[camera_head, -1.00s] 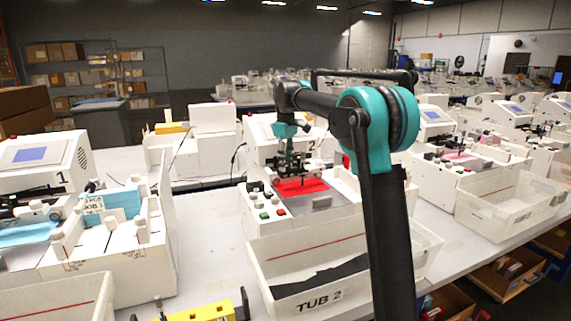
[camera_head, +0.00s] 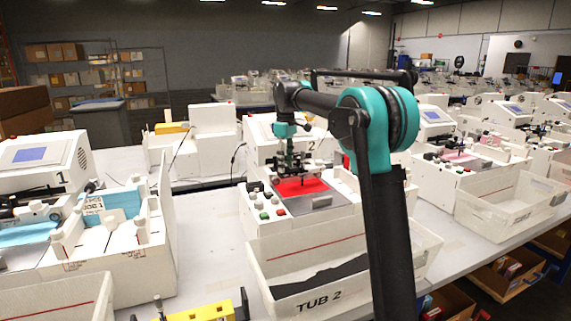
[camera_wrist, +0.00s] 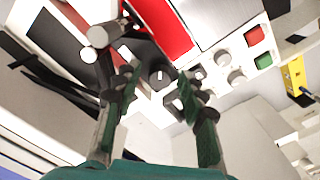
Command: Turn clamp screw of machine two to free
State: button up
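Machine two (camera_head: 272,138) is a white plotter with a "2" on its housing and a red sheet (camera_head: 301,187) on its bed. My gripper (camera_head: 292,170) is over the machine's left side, pointing down. In the wrist view my gripper (camera_wrist: 158,85) is open, with its fingers apart. A dark round knob (camera_wrist: 160,76) with a pale line shows between the fingertips; contact cannot be told. A grey cylindrical knob (camera_wrist: 100,36) on a shaft lies left of the fingers. I cannot tell for sure which of them is the clamp screw.
Grey knobs (camera_wrist: 223,57), a green button (camera_wrist: 265,61) and a red button (camera_wrist: 254,36) are to the right in the wrist view. Tub 2 (camera_head: 318,302) stands in front of the machine. Machine one (camera_head: 40,157) is at the left. Bare table (camera_head: 207,225) lies between the machines.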

aim_at(286, 166)
notch_tip(286, 166, up, 12)
dwell(0.8)
